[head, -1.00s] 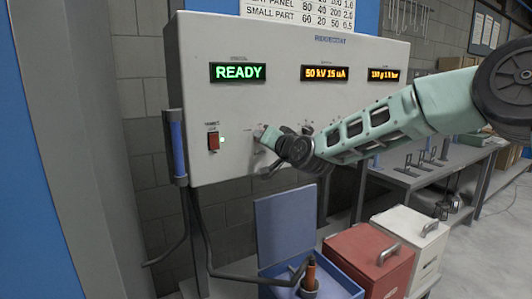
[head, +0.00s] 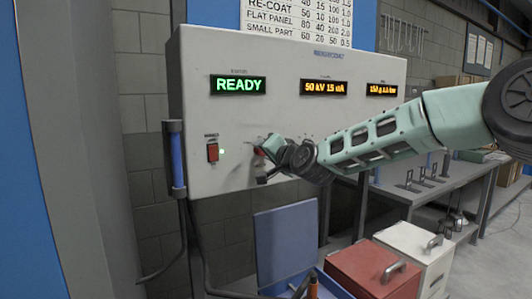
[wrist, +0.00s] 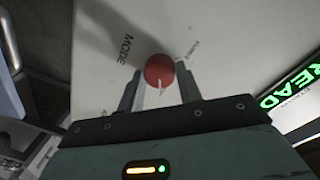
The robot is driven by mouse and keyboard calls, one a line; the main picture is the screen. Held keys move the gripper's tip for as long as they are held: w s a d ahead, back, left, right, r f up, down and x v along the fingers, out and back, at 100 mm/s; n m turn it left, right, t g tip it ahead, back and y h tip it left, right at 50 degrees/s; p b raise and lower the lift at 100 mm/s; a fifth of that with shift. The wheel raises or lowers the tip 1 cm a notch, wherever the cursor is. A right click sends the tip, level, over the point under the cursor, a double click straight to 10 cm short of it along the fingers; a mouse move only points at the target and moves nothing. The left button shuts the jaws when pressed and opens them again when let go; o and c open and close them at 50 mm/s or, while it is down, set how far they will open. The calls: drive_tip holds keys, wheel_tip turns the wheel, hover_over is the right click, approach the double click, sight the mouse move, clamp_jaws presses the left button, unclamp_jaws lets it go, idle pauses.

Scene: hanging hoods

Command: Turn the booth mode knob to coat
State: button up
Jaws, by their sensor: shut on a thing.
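The mode knob (wrist: 158,70) is a round red knob with a white pointer line on the white panel, in the wrist view. The word MODE is printed to its left and a small label, too small to read surely, to its upper right. My gripper (wrist: 160,82) has its two fingers on either side of the knob, shut on it. In the wrist view the pointer line points down toward my gripper's palm. In the head view my gripper (head: 268,150) is at the panel's lower middle and mostly hides the knob.
The white control panel (head: 230,120) carries a green READY display (head: 238,85) and two orange displays. Below stand an open blue bin (head: 287,240), a red box (head: 370,270) and a white box (head: 415,240).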

drive_tip(key=o, duration=1)
drive_tip(key=f+b+v, duration=0.1)
drive_tip(key=b+v, duration=0.3)
drive_tip(key=v, duration=1.3)
drive_tip(key=shift+s+d+r, duration=0.15)
drive_tip(key=shift+s+r, duration=0.05)
drive_tip(key=shift+r, duration=0.3)
drive_tip(key=s+a+f+n+g+h, duration=0.25)
drive_tip(key=s+f+n+g, duration=0.35)
drive_tip(key=s+f, duration=0.7)
drive_tip(key=s+d+f+n+g+h+p, duration=0.1)
drive_tip(key=s+d+f+n+g+h, duration=0.1)
drive_tip(key=s+d, duration=0.4)
drive_tip(key=s+d+f+n+g+h+p, duration=0.1)
drive_tip(key=s+d+f+n+g+h, duration=0.2)
drive_tip(key=s, duration=1.3)
drive_tip(key=d+f+g+h, duration=0.1)
drive_tip(key=d+f+g, duration=0.2)
drive_tip(key=f, duration=0.1)
drive_tip(key=shift+s+d+g, duration=0.2)
drive_tip(key=shift+d+g, duration=0.1)
drive_tip(key=shift+g, duration=0.1)
